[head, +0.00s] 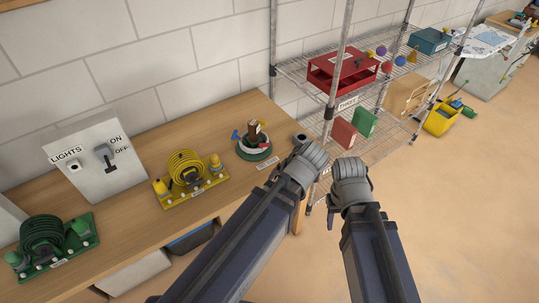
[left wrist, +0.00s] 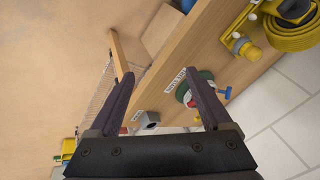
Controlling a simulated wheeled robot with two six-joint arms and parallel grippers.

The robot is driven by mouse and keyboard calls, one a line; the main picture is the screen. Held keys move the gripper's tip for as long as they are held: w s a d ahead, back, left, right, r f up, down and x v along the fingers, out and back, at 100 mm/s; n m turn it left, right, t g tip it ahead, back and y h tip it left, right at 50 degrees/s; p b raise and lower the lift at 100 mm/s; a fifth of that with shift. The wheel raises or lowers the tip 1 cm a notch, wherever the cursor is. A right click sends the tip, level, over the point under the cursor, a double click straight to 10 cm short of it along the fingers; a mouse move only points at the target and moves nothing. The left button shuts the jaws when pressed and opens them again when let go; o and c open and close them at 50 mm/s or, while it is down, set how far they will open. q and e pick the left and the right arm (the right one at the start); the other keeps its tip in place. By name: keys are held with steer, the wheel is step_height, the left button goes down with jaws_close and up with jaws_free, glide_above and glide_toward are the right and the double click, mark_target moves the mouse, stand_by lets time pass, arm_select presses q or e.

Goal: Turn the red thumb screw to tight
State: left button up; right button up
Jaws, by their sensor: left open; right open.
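A small round stand with a green base (head: 254,151) and a brown upright post (head: 254,134) is on the wooden bench, with a blue thumb screw (head: 236,135) on its left. A small red part (left wrist: 190,102), possibly the red thumb screw, shows on the stand in the left wrist view, partly hidden by a finger. My left gripper (head: 312,160) is above the bench's right end, right of the stand; its two fingers (left wrist: 159,74) are open and empty in the left wrist view. My right gripper (head: 350,182) is open, off the bench's end beside the left one.
A yellow coiled-hose board (head: 190,192) and a green one (head: 52,262) lie along the bench (head: 130,215). A light-switch panel (head: 88,178) stands behind. A dark socket block (head: 300,139) sits near the right end. A wire shelf with a red box (head: 322,84) is to the right.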

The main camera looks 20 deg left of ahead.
arm_select(q)
steer(key=w+a+f+n+t+y+b, duration=0.3)
steer(key=w+a+f+t+b, duration=0.15)
steer(key=w+b, duration=0.4)
steer(key=n+t+y+b, duration=0.2)
steer(key=t+b, duration=0.1)
steer(key=b, duration=0.3)
glide_toward(263, 146)
steer(key=w+a+f, duration=0.1)
steer(key=w, duration=0.2)
steer(key=shift+s+a, duration=0.1)
steer(key=shift+s, duration=0.05)
arm_select(e)
step_height(263, 146, down, 15)
steer(key=shift+s+d, duration=0.25)
steer(key=shift+f, duration=0.15)
